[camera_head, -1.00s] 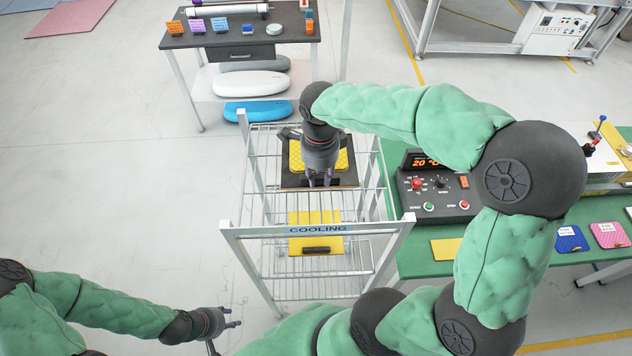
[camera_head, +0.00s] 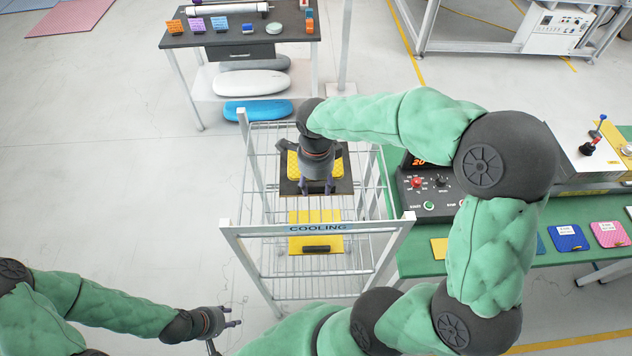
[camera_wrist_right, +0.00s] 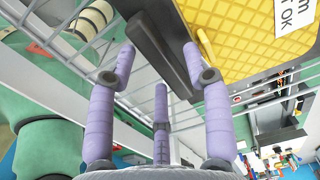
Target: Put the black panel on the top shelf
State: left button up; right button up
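The black panel (camera_head: 345,182) lies on the upper level of the wire rack marked COOLING (camera_head: 258,236), with a yellow quilted piece (camera_head: 293,165) on it. In the right wrist view a dark bar (camera_wrist_right: 152,32) runs along the near side of the yellow quilted piece (camera_wrist_right: 235,35), which carries a white label. My right gripper (camera_head: 316,187) is over the panel's near edge, its fingers spread apart with the dark bar between them and visible gaps beside it. My arm hides part of the panel. My left gripper (camera_head: 233,324) is low at the left, empty, fingers apart.
A yellow board (camera_head: 316,216) with a black handle lies lower in the rack. A green table (camera_head: 420,262) with a control box (camera_head: 430,190) stands right of the rack. A dark table (camera_head: 240,42) stands behind. The floor left of the rack is clear.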

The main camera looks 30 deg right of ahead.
jog(key=shift+r, duration=0.15)
notch_tip(320, 180, up, 12)
dwell(0.6)
